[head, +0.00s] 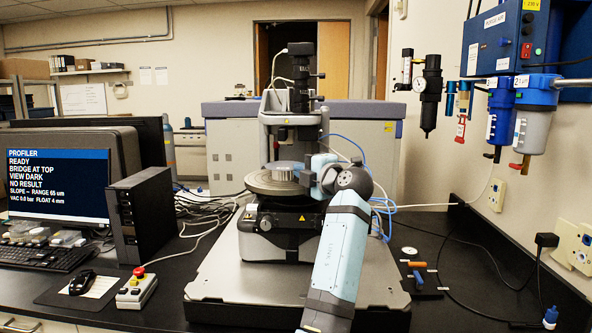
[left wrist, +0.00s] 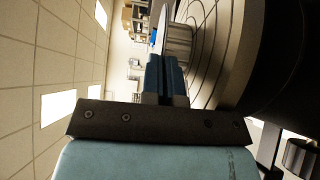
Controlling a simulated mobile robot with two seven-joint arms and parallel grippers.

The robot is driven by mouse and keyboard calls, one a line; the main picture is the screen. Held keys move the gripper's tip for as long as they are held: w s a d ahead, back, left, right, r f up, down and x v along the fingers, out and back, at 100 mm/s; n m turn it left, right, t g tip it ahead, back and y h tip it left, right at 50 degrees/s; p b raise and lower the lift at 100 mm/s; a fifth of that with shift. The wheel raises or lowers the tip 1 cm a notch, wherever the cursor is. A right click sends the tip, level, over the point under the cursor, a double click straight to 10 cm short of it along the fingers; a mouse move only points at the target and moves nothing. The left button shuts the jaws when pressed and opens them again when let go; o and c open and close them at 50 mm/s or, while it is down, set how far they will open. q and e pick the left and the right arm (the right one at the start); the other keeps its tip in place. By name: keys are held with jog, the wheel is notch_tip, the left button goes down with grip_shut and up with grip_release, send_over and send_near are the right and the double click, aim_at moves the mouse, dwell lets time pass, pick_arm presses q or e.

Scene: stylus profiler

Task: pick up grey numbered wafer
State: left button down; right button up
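The grey wafer (left wrist: 160,32) shows almost edge-on in the left wrist view, as a thin pale sliver at the fingertips; its number cannot be read. It lies along the top of a short metal pedestal (left wrist: 180,40), and I cannot tell whether they touch. In the head view the pedestal (head: 284,171) stands on the round stage (head: 262,184) of the profiler. My left gripper (head: 306,172) reaches in from the right side of the pedestal. In the left wrist view its blue fingers (left wrist: 164,72) are close together, with the wafer's edge between them. My right gripper is not in view.
The profiler's column and bridge (head: 302,90) rise right behind the stage. A monitor (head: 58,185), a black computer tower (head: 142,215) and a control box with a red button (head: 137,287) stand at left. Small tools (head: 417,272) lie at right, below wall-mounted air filters (head: 520,110).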

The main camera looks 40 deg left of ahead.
pick_arm(q)
notch_tip(320, 180, up, 20)
jog(key=b, duration=0.1)
jog(key=shift+f, duration=0.1)
dwell(0.6)
